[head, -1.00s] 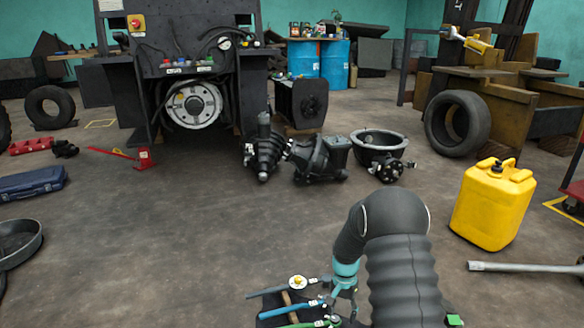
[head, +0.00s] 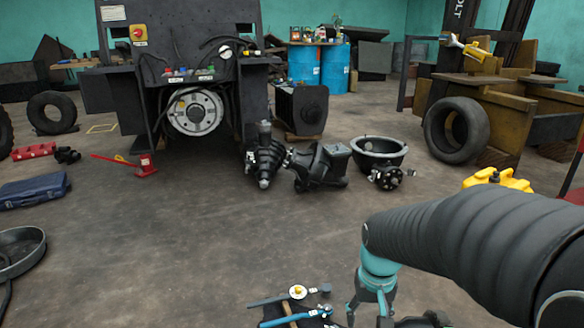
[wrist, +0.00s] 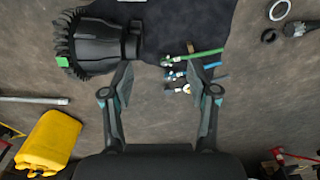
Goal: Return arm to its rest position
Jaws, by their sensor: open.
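My gripper (wrist: 165,92) is open in the wrist view, its two fingers spread with nothing between them. Beyond the fingertips lie a dark cloth (wrist: 190,25) on the floor, tools with green and blue handles, and a black geared part (wrist: 105,42) at the left. In the head view my gripper (head: 370,310) hangs at the bottom, right of the tools (head: 295,310). Its fingertips are partly cut off there. My arm comes in from the right edge and hides much of the yellow jerrycan (head: 495,180).
The stripped forklift (head: 200,75) stands at the back left. Black drive parts (head: 320,165) and a bowl-shaped housing (head: 378,152) lie on the floor before it. A tyre (head: 457,127) leans at the right. The jerrycan also shows in the wrist view (wrist: 48,140).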

